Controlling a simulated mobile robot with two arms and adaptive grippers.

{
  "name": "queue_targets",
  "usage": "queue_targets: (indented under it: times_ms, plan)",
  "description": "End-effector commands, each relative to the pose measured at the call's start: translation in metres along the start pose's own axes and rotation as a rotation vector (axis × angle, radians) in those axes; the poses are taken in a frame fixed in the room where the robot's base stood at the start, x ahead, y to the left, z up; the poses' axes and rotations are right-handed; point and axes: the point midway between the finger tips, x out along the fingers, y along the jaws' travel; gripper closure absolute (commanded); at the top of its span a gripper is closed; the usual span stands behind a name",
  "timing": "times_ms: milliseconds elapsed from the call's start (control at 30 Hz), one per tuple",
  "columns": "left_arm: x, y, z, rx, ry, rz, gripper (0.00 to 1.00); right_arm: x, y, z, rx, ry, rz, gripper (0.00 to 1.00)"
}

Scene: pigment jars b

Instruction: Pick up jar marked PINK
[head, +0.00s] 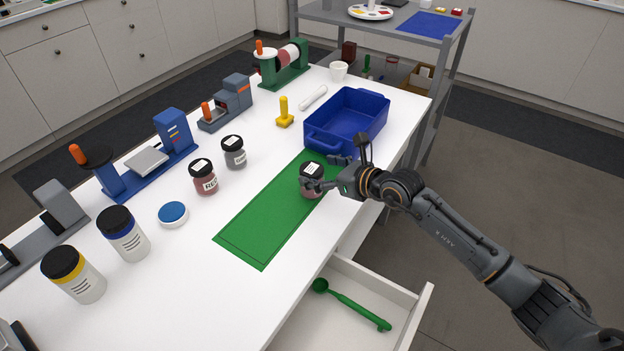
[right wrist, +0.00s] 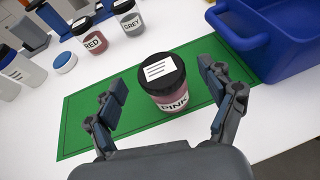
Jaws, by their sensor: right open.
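The jar marked PINK (right wrist: 171,98) is pink with a black lid and a white label on top. It stands upright on the green mat (head: 255,235); the jar also shows in the head view (head: 310,186), partly covered by a finger. My right gripper (right wrist: 165,98) is open, with one finger on each side of the PINK jar and gaps visible between fingers and jar. In the head view my right gripper (head: 326,172) reaches in from the right at the jar. My left gripper is not in view.
A blue bin (head: 347,121) stands just behind the jar. Jars marked RED (head: 204,182) and GREY (head: 234,157) stand left of the mat. A drawer (head: 362,290) with a green scoop is open below the table's front edge. The near mat is clear.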

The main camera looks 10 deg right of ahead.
Motion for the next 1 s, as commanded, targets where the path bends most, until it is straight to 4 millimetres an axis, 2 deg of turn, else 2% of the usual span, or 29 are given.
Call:
queue_targets:
  times_ms: [67,200,500,800,1000]
  plan:
    - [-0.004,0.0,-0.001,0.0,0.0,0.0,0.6,0.013,0.001,0.007,0.0,-0.003,0.0,0.18]
    - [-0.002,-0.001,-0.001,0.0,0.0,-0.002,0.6,0.029,0.0,0.003,0.001,0.0,0.0,0.18]
    - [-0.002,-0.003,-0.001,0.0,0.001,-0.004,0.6,0.032,0.0,0.003,0.0,0.0,0.0,0.2]
    - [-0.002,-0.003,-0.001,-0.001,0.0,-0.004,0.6,0.032,0.0,0.002,0.0,0.0,-0.001,0.81]
    - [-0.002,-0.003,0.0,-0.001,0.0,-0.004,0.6,0.032,0.0,0.003,0.0,-0.001,-0.001,0.81]
